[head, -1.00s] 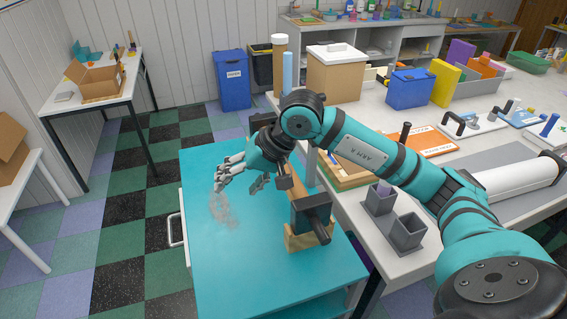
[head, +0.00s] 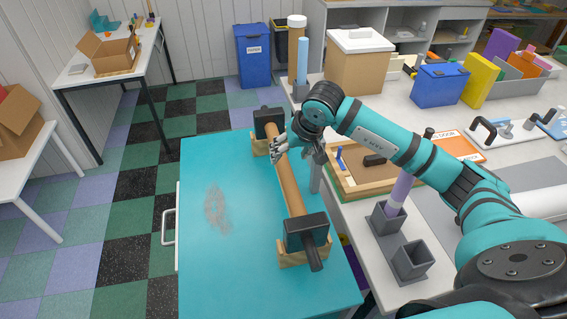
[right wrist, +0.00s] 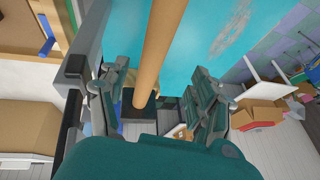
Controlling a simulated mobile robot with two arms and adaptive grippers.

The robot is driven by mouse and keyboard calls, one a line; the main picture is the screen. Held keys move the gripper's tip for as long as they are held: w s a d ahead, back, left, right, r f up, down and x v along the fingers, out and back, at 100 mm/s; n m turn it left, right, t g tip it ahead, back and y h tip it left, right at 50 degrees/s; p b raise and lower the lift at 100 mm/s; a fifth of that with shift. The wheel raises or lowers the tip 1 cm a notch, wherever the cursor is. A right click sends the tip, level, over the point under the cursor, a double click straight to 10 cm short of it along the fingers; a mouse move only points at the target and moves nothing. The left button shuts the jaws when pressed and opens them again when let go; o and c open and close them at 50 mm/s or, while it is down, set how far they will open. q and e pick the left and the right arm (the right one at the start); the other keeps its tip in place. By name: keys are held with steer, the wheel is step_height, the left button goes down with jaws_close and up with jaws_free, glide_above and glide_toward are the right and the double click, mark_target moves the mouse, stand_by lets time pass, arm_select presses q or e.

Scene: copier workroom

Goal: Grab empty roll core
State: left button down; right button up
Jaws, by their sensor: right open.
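The empty roll core (head: 292,192) is a brown cardboard tube. It lies between two black end blocks on wooden stands on the teal cabinet top. My right gripper (head: 281,147) is at the far half of the core, close to the far block. In the right wrist view the core (right wrist: 161,40) runs between the spread fingers of the right gripper (right wrist: 157,97), with room on both sides. The right gripper is open and not closed on it. Part of the core is hidden behind the gripper. My left gripper is not in view.
The near end block (head: 306,231) and far end block (head: 268,120) flank the core. A grey smudge (head: 216,208) marks the otherwise clear teal top (head: 225,265). The white counter at right holds a wooden tray (head: 375,183), grey square holders (head: 411,259) and a cardboard box (head: 357,70).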

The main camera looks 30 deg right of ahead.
mark_target(286, 165)
steer(key=x, duration=0.3)
steer(key=shift+w+d+f+p, duration=0.2)
steer(key=shift+d+p, duration=0.15)
steer(key=shift+p, duration=0.05)
steer(key=shift+w+a+f+p, duration=0.1)
steer(key=shift+w+f+p, duration=0.1)
steer(key=shift+f+p, duration=0.35)
steer(key=p+x, duration=0.1)
steer(key=x, duration=0.1)
steer(key=shift+f+p, duration=0.4)
steer(key=shift+f, duration=0.05)
steer(key=shift+x, duration=1.05)
steer(key=shift+f, duration=0.15)
steer(key=shift+c, duration=1)
steer(key=c, duration=1.1)
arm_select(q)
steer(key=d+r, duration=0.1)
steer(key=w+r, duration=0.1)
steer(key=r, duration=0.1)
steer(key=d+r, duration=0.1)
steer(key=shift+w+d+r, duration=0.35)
arm_select(e)
jaws_close()
